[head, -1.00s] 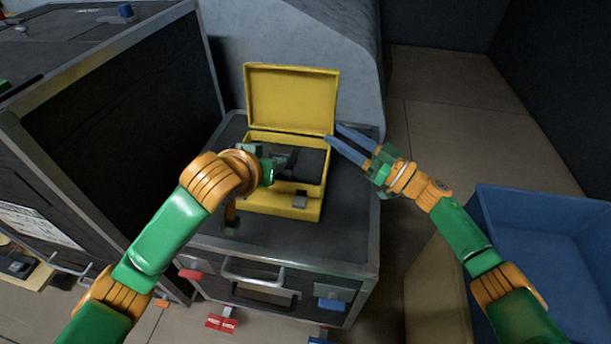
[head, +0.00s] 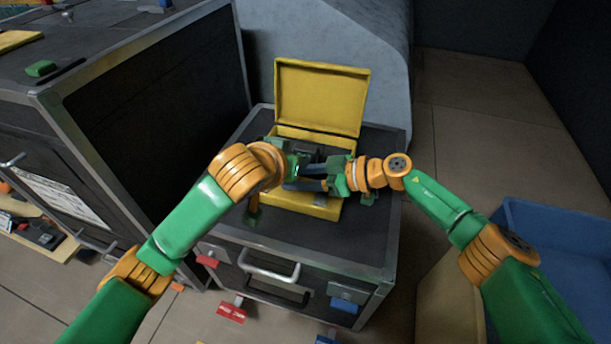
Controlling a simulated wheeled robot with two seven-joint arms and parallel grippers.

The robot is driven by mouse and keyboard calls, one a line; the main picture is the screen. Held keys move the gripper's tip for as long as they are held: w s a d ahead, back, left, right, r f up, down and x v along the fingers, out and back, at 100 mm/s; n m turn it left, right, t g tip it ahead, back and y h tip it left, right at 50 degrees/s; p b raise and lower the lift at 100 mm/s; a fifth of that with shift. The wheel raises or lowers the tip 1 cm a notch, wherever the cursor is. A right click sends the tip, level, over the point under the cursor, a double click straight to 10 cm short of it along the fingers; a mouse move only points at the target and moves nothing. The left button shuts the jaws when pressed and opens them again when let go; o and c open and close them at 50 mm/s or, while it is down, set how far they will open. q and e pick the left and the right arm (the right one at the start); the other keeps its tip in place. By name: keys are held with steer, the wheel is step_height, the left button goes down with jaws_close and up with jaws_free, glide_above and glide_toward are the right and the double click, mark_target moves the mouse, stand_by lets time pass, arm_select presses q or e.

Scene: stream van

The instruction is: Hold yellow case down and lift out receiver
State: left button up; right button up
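The yellow case (head: 320,98) stands open on a dark metal-edged trunk, lid raised at the back. Its lower part is largely covered by my two grippers. Dark contents show inside it; I cannot clearly make out the receiver among them. My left gripper (head: 290,160) is at the case's left side; its fingers are mostly hidden behind my wrist, so their opening cannot be told. My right gripper (head: 309,177) reaches over the inside of the case from the right. Its two blue-grey fingers point left and stand apart; whether anything lies between them is unclear.
The trunk (head: 375,215) has bare top around the case. A large black case (head: 150,110) stands close on the left. A blue bin (head: 560,235) is at the right. A grey rounded housing (head: 385,60) rises behind. Red and blue tags (head: 345,297) hang at the trunk's front.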

mark_target(305, 148)
jaws_close()
stand_by(1.7)
arm_select(q)
steer(key=o, duration=0.4)
steer(key=shift+c, duration=0.2)
steer(key=o, duration=0.4)
steer(key=shift+s+a+f+t+h, duration=0.15)
steer(key=shift+s+t+h, duration=0.1)
steer(key=shift+s+t, duration=0.4)
steer(key=shift+s+a+f+t+h, duration=0.15)
steer(key=shift+s+t+h, duration=0.1)
steer(key=shift+s+t, duration=0.35)
steer(key=shift+o, duration=0.2)
steer(key=shift+t, duration=0.35)
steer(key=x, duration=1.1)
steer(key=shift+w+r, duration=0.1)
steer(key=shift+w, duration=0.1)
